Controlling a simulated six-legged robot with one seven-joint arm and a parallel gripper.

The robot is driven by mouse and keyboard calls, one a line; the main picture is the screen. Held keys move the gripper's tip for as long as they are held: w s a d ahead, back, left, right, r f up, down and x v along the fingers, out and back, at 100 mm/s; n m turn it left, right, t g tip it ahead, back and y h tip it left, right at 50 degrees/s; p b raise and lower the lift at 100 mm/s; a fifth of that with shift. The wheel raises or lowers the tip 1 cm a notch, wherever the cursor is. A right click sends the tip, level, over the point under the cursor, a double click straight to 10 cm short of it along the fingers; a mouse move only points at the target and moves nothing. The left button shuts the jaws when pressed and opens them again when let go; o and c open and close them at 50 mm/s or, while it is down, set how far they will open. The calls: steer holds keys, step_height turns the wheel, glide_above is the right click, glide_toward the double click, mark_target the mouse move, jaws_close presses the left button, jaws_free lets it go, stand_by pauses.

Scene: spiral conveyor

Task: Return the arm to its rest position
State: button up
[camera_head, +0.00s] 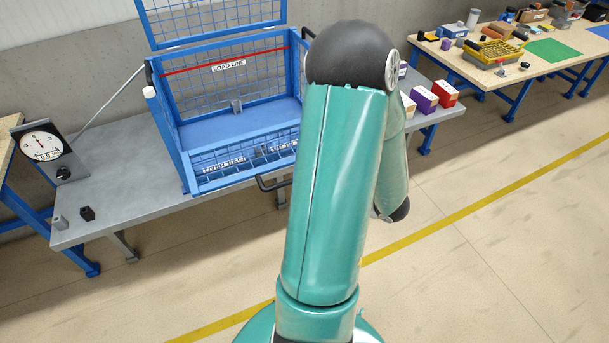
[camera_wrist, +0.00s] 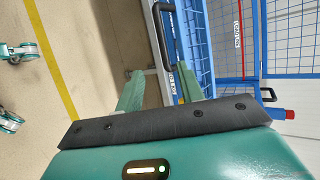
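My arm (camera_head: 330,190) is teal with a dark rounded joint at its top. It rises through the middle of the head view, and a further link hangs down behind it on the right. My gripper (camera_wrist: 160,72) shows in the wrist view with its two green fingers apart and nothing between them. In the head view I cannot make out its fingers. Beyond the fingers in the wrist view is the blue mesh cage (camera_wrist: 202,45), with a dark handle (camera_wrist: 164,22). I cannot judge the exact gap.
The blue mesh cage (camera_head: 187,150), lid raised, stands on a grey table (camera_head: 130,205), partly hidden by my arm. A dial gauge (camera_head: 42,146) stands at left. Purple (camera_head: 424,99) and red (camera_head: 445,93) boxes stand right. Open floor (camera_head: 480,230) lies at right.

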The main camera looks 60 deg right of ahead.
steer(key=w+a+r+n+g+y, duration=0.2)
steer(key=w+a+r+n+y, duration=0.3)
steer(key=a, duration=0.4)
steer(key=w+a+r+n+g+y, duration=0.25)
steer(key=w+a+r+n, duration=0.3)
steer(key=w+a, duration=0.3)
steer(key=s+a+r+n+g+h, duration=0.1)
steer(key=s+a+r+n+h, duration=0.1)
steer(key=a+r+n, duration=0.4)
steer(key=s+a+r+n+g+h, duration=0.1)
steer(key=a+r+n+h, duration=0.3)
steer(key=a, duration=0.9)
step_height(320, 180, up, 4)
steer(key=shift+s+a+r+n, duration=0.1)
steer(key=shift+s+a+n, duration=0.25)
steer(key=shift+n, duration=0.6)
steer(key=shift+s+d, duration=0.1)
steer(key=shift+d, duration=0.15)
